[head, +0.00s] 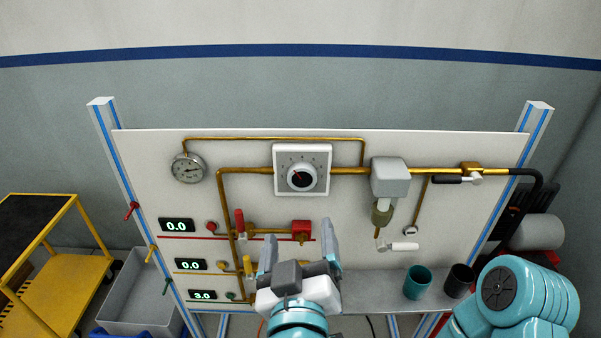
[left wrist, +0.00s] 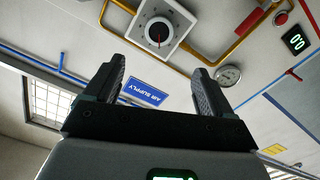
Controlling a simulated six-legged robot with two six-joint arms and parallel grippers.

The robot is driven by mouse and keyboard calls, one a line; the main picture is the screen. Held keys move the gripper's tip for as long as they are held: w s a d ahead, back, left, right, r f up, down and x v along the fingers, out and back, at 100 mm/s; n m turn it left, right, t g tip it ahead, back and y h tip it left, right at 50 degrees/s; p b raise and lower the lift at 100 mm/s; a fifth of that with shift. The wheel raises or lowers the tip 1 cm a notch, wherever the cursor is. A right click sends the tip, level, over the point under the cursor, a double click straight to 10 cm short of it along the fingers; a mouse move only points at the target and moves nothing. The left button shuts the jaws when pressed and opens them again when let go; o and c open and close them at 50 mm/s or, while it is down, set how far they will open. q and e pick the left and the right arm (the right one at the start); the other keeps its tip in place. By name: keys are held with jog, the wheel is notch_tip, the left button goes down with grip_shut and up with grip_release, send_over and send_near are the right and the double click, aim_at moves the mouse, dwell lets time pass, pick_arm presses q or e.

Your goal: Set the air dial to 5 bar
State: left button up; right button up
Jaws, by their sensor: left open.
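The air dial (head: 301,177) is a black knob with a red pointer mark on a white square plate (head: 284,189), set in the brass pipe on the panel. In the head view its mark points to the upper left. It also shows in the left wrist view (left wrist: 158,33), beyond the fingers. My left gripper (head: 299,247) is open and empty, below the dial and apart from it; its fingers also show in the left wrist view (left wrist: 160,85). A round pressure gauge (head: 188,168) is at the panel's upper left; its reading is too small to tell. My right gripper is out of view.
A red lever (head: 239,221) and a red block (head: 301,229) sit close to my left gripper. A grey filter unit (head: 390,178) is right of the dial. Teal (head: 417,283) and dark (head: 459,281) cups stand on the shelf. Digital displays (head: 176,225) are at left.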

aim_at(302, 180)
pick_arm(q)
jog(key=w+p, duration=0.2)
jog(key=w, duration=0.6)
jog(key=w+p, duration=0.1)
jog(key=w, duration=0.6)
jog(key=shift+w+d+f+p, duration=0.15)
jog(key=shift+w+d+p, duration=0.05)
jog(key=shift+w+p, duration=0.15)
jog(key=shift+w+a, duration=0.1)
jog(key=shift+w, duration=0.2)
jog(key=shift+w, duration=0.15)
jog(key=c, duration=1.1)
